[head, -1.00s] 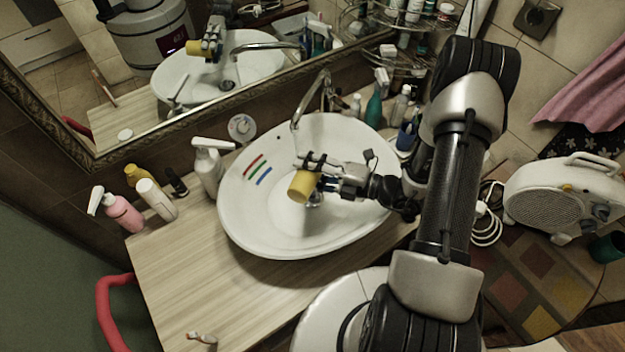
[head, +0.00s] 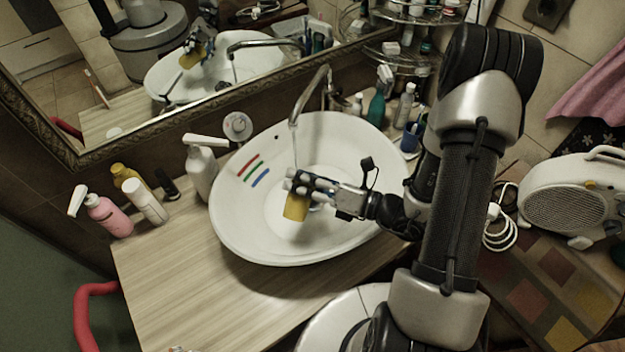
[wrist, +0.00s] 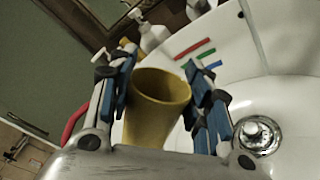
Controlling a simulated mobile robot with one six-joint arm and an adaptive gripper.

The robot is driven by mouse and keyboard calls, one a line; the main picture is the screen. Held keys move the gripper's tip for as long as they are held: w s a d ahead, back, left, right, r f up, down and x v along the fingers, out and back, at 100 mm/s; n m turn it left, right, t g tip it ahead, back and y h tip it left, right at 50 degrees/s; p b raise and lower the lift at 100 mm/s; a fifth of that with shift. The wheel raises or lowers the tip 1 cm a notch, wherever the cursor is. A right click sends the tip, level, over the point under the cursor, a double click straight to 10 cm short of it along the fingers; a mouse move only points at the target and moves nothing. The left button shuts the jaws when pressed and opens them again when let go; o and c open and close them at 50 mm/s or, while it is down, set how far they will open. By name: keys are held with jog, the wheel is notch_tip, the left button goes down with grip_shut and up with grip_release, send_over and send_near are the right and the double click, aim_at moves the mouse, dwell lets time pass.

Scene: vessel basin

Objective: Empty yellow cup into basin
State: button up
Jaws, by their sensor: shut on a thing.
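The yellow cup (head: 296,207) is held above the inside of the white basin (head: 240,235). My gripper (head: 299,184) is shut on the cup. In the head view the cup hangs below the fingers, close to upright with some tilt. In the wrist view the cup (wrist: 157,105) sits between the blue finger pads, with its open mouth showing. No contents can be made out inside it. The basin's drain (wrist: 258,134) is to the right of the cup in the wrist view.
The faucet (head: 312,95) reaches over the basin's back edge. A white pump bottle (head: 201,170), a pink bottle (head: 108,215) and other bottles stand to the left. A blue cup (head: 411,137) stands at the right. The wooden counter (head: 190,280) in front is mostly clear.

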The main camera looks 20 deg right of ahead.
aim_at(294, 198)
jog(key=shift+s+a+f+n+b, duration=0.1)
jog(key=shift+f+n+b, duration=0.25)
jog(key=shift+n+b, duration=0.2)
jog(key=shift+s+a+r+n, duration=0.15)
jog(key=shift+r+n, duration=0.15)
jog(key=shift+n, duration=0.15)
jog(key=shift+s+a+r+n+t+b, duration=0.15)
jog(key=shift+s+a+n, duration=0.15)
jog(key=shift+s+n, duration=0.25)
jog(key=shift+s+a+r+n+t+b, duration=0.15)
jog(key=shift+s+a+n, duration=0.15)
jog(key=shift+n, duration=0.35)
jog(key=shift+s+a+r+n+p, duration=0.25)
jog(key=shift+r+n+p, duration=0.25)
jog(key=shift+p, duration=0.75)
jog(key=shift+s+a+r+n+p, duration=0.35)
jog(key=shift+s+n+p, duration=0.15)
jog(key=shift+p, duration=0.6)
jog(key=s+a+n+p, duration=0.1)
jog(key=p, duration=0.1)
jog(key=shift+s+r+n+p, duration=0.15)
jog(key=shift+r+n+p, duration=0.2)
jog(key=shift+r+n, duration=0.05)
jog(key=shift+s+a+r+n+p, duration=0.25)
jog(key=shift+s+a+n+p, duration=0.3)
jog(key=shift+n+p, duration=0.4)
